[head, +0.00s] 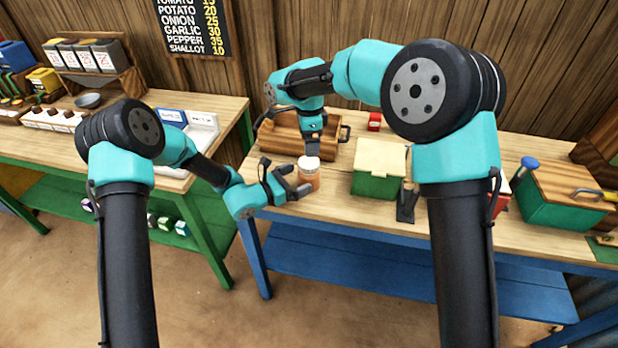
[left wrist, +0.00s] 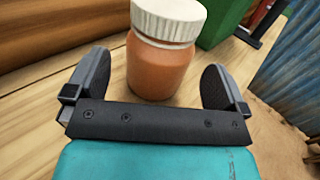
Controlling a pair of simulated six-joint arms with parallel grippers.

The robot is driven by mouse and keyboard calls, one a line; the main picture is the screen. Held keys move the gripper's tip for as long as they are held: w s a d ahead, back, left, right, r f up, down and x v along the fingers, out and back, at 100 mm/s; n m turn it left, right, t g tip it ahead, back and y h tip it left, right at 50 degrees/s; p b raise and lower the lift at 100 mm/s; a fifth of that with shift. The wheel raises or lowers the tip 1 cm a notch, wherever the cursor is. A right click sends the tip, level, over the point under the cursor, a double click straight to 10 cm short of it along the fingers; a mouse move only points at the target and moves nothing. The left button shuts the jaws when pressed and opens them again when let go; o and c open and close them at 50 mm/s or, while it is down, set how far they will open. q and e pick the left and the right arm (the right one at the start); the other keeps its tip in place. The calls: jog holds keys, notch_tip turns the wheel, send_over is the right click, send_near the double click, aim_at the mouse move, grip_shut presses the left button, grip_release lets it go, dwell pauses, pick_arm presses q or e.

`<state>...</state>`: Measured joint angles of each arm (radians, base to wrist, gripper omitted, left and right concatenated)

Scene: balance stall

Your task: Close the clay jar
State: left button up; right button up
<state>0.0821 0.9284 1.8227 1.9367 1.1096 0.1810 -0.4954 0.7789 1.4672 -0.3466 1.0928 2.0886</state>
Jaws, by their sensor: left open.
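The clay jar (head: 309,180) is orange-brown and stands upright near the front left edge of the right-hand table. Its white lid (head: 309,163) sits on its mouth; I cannot tell how tightly. In the left wrist view the jar (left wrist: 160,70) shows between my left fingers, with the ribbed lid (left wrist: 168,20) on top, cut by the frame's upper edge. My left gripper (head: 288,179) is open, its fingers on either side of the jar with gaps visible. My right gripper (head: 312,150) points down just above the lid; its fingers are too small to read.
A wooden tray (head: 283,142) lies behind the jar. A green box with a cream top (head: 379,157) stands to its right, and a small red object (head: 375,121) behind that. A green box with a wooden lid (head: 575,183) is at far right. Bare tabletop lies around the jar.

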aim_at(309, 173)
pick_arm(q)
jog(key=shift+x, duration=2.3)
